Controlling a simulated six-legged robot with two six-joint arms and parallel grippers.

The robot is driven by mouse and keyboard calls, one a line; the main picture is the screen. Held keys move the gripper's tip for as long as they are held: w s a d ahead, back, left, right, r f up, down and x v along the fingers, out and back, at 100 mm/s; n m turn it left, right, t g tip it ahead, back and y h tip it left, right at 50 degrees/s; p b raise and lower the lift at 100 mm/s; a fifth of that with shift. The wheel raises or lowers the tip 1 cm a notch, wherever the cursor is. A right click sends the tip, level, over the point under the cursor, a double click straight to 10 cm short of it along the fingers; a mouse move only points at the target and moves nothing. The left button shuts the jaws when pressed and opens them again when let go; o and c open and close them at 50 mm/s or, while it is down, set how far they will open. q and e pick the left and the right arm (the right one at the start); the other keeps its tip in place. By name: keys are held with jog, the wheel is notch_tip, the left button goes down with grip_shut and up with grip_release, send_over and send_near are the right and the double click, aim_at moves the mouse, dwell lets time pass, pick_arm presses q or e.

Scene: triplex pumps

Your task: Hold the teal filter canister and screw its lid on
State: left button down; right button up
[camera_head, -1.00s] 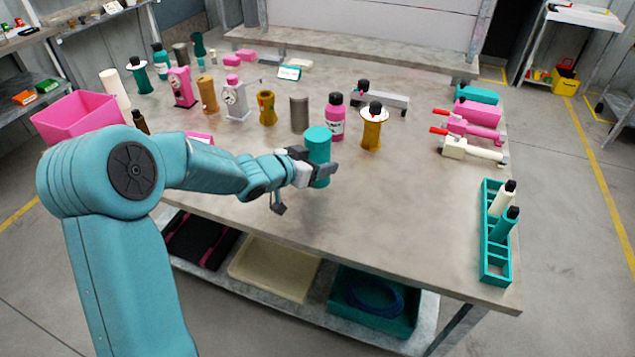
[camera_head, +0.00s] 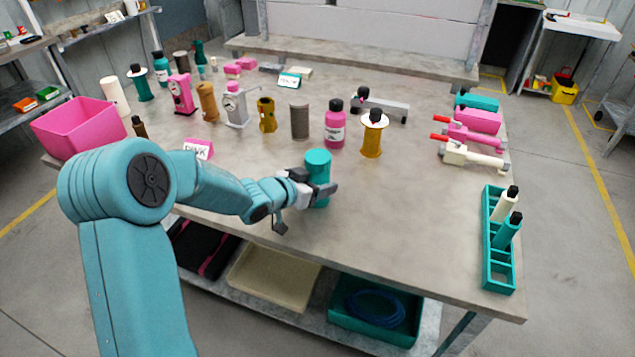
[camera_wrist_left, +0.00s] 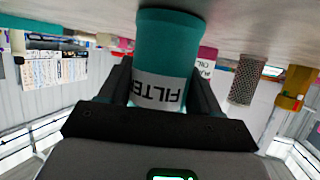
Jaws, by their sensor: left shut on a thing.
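The teal filter canister (camera_head: 317,162) is upright near the front middle of the table. My left gripper (camera_head: 316,190) is shut around its lower part from the left. No separate teal lid can be made out, and I cannot tell whether one sits on the canister. My right gripper is not in view.
A pink bottle (camera_head: 334,128), a grey cylinder (camera_head: 299,122) and a yellow spool (camera_head: 372,140) stand behind the canister. A teal rack (camera_head: 489,268) is at the right edge, a pink bin (camera_head: 85,132) at the left. The table (camera_head: 410,220) is clear right of the canister.

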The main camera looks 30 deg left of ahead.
pick_arm(q)
jog(key=shift+c, duration=1)
grip_release()
jog(key=shift+f, duration=0.15)
jog(key=shift+r, duration=0.3)
jog(key=p+v, duration=0.1)
jog(key=v, duration=1)
jog(key=shift+s+p, duration=0.35)
jog(key=shift+s, duration=0.1)
jog(key=shift+a, duration=0.15)
